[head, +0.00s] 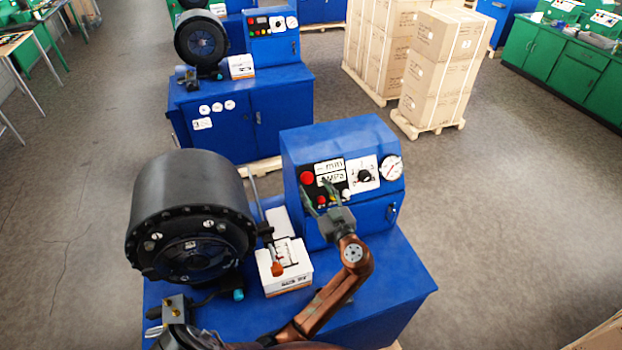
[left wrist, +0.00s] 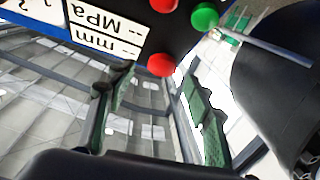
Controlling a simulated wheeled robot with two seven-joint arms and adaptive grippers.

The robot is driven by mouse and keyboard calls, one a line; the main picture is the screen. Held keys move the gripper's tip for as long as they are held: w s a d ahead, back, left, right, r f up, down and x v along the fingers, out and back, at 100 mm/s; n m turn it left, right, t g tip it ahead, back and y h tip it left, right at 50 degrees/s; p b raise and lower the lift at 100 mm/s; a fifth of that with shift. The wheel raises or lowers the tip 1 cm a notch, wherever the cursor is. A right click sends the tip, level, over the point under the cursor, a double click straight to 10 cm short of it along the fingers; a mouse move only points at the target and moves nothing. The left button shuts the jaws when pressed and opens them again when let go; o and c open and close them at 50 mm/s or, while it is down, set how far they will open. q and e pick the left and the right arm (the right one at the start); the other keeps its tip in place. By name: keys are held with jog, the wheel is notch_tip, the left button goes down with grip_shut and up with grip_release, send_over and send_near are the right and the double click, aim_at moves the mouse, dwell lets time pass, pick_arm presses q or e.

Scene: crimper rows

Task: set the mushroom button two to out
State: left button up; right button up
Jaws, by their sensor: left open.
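The nearer blue control box (head: 340,145) carries a red mushroom button (head: 307,177) at its upper left, beside the mm display. In the left wrist view a red button (left wrist: 161,64) shows beside the upside-down mm display, just beyond the fingertips. Whether it is in or out I cannot tell. My left gripper (head: 320,192) is open in front of the panel, its fingers near the lower left buttons. In the left wrist view its fingers (left wrist: 158,85) are spread with nothing between them. Another red button (left wrist: 163,5) and a green button (left wrist: 205,15) show there. My right gripper is not in view.
A black crimper head (head: 190,215) stands left of the box, with a white box (head: 284,265) between them. A dial knob (head: 364,174) and gauge (head: 391,167) sit right on the panel. A similar machine (head: 245,110) stands behind.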

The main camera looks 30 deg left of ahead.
aim_at(308, 180)
pick_arm(q)
jog(key=x, duration=0.2)
jog(key=shift+w+a+p, duration=0.15)
jog(key=shift+a+p, duration=0.2)
jog(key=shift+a, duration=0.05)
jog(key=shift+w+a, duration=0.2)
jog(key=shift+a, duration=0.15)
jog(key=c, duration=1.3)
jog(key=shift+f, duration=0.1)
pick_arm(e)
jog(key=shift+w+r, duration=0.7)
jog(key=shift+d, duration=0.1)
